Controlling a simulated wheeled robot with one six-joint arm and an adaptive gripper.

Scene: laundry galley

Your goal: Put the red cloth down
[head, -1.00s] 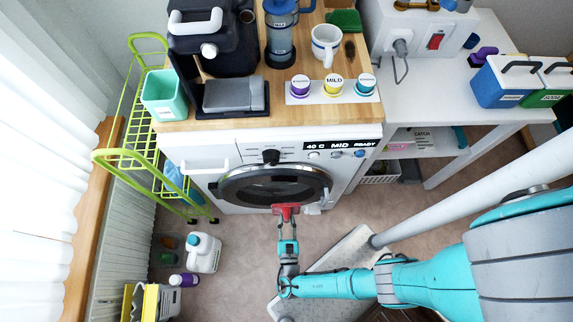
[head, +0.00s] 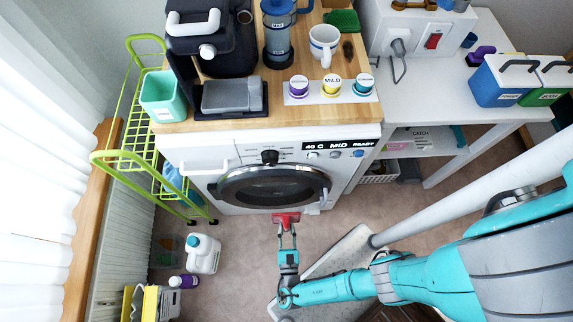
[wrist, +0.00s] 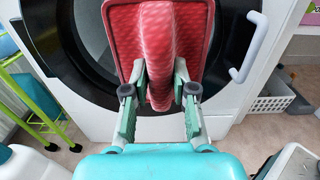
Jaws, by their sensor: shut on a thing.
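The red cloth (head: 285,217) is in my gripper (head: 287,231), in front of the washing machine's lower edge in the head view. In the wrist view the red cloth (wrist: 165,45) fills the upper middle, with a ridge of it pinched between the two fingers of my gripper (wrist: 161,85). My gripper is shut on it. Behind the cloth is the washing machine's round door (head: 272,187), which looks shut. The cloth hides part of that door in the wrist view. I cannot tell whether the cloth touches the machine.
A green wire rack (head: 143,170) stands left of the washer. A white bottle (head: 203,253) and a purple-capped bottle (head: 183,282) are on the floor at left. A white basket (wrist: 272,97) is right of the washer. The wooden top (head: 330,112) above holds several items.

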